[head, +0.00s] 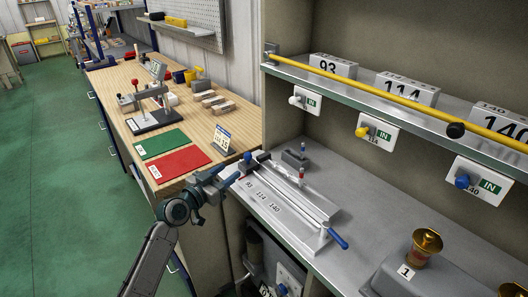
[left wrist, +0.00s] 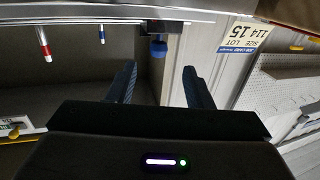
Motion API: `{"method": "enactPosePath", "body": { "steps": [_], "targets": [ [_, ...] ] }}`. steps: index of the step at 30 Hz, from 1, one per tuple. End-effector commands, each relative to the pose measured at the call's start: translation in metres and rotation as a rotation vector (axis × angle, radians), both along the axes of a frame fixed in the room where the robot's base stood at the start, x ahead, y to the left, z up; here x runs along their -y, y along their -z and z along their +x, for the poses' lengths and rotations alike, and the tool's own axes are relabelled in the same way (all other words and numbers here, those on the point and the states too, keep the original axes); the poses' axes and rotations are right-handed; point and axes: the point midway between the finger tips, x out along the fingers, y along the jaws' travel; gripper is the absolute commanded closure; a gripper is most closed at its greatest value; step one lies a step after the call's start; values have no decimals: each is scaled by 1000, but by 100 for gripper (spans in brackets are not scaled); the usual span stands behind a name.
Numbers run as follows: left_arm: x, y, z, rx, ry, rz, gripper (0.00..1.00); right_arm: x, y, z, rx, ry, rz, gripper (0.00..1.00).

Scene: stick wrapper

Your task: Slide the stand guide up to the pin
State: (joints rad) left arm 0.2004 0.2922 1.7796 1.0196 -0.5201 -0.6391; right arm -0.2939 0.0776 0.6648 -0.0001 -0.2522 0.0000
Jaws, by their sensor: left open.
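The metal stand guide fixture (head: 290,195) lies on the grey counter, with a long rail and a plate marked 93, 114 and 140. A blue knob (head: 248,158) is at its far left end. A red and white pin (head: 301,174) stands beside the rail; it also shows in the left wrist view (left wrist: 43,43). A blue-topped pin (head: 303,147) stands behind it. My left gripper (head: 233,177) is open and empty by the fixture's left end. In the left wrist view the blue knob (left wrist: 158,48) appears between the fingers, beyond their tips. My right gripper is not visible.
A blue handle (head: 338,240) sticks out at the fixture's near end. A brass cup (head: 427,242) stands at front right. A shelf with a yellow bar (head: 380,86) overhangs the counter. Left is a wooden bench (head: 110,88) with a size card (head: 223,138).

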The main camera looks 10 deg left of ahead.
Motion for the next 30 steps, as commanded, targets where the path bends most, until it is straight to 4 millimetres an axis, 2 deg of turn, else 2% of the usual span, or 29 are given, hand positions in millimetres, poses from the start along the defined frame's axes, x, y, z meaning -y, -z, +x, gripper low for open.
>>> {"method": "enactPosePath", "body": {
  "steps": [5,11,18,23,30],
  "targets": [
    [7,-9,12,14,8,-4,54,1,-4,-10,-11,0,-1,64],
    [22,-10,47,12,8,-6,54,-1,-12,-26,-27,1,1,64],
    [38,-8,84,11,7,-5,54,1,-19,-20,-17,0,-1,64],
    [42,-6,96,10,7,-1,54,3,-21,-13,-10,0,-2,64],
    [44,-5,99,10,7,-1,54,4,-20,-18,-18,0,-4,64]
  ]
}}
